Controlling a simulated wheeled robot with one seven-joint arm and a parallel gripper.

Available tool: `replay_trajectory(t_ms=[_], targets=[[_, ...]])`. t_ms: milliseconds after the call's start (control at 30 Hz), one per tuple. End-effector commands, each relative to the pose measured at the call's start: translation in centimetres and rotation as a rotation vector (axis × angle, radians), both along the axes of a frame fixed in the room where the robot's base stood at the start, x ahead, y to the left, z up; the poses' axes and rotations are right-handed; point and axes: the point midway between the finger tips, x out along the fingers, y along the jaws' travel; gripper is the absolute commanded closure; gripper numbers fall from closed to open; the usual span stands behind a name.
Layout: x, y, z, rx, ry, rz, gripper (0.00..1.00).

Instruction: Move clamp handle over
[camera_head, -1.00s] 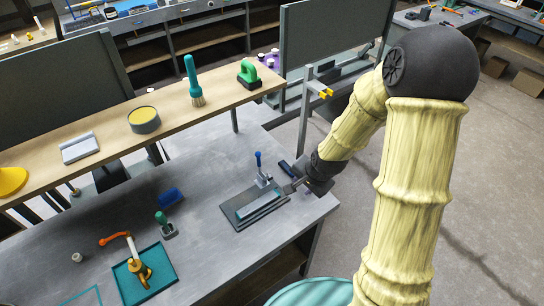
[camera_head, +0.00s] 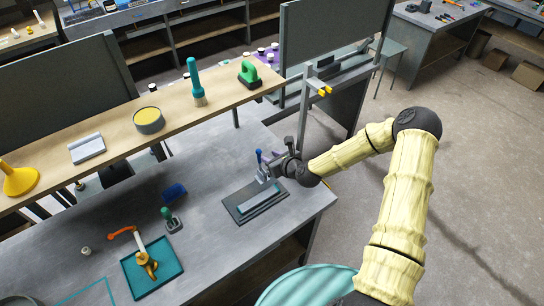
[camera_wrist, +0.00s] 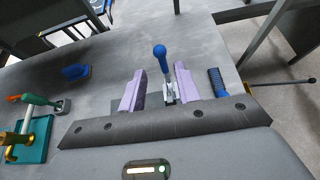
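A toggle clamp with an upright blue handle (camera_head: 259,156) stands at the back of a dark base plate (camera_head: 236,213) on the grey bench. My gripper (camera_head: 271,160) is just to the right of the handle, at about its height. In the wrist view, my gripper (camera_wrist: 160,70) is open, with its two pale purple fingers apart. The blue handle (camera_wrist: 160,51) shows upright in the gap between them, its metal clamp body (camera_wrist: 171,92) below. I cannot tell whether the handle is fully between the fingertips or just beyond them; no contact shows.
A grey bar (camera_head: 259,200) lies on the plate. Left on the bench are a green-handled clamp (camera_head: 168,215), a blue item (camera_head: 174,191) and a teal tray (camera_head: 133,287) with an orange-handled brass fitting. A raised wooden shelf (camera_head: 115,144) runs behind. A dark blue brush-like item (camera_wrist: 216,82) lies near the gripper.

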Motion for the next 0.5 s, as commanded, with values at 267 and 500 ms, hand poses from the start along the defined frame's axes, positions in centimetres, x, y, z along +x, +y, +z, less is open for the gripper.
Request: replay_trajectory(t_ms=[267, 500], targets=[[0.1, 0.1, -0.2, -0.004, -0.001, 0.003, 0.67], [1.4, 1.0, -1.2, -0.006, 0.000, 0.005, 0.67]])
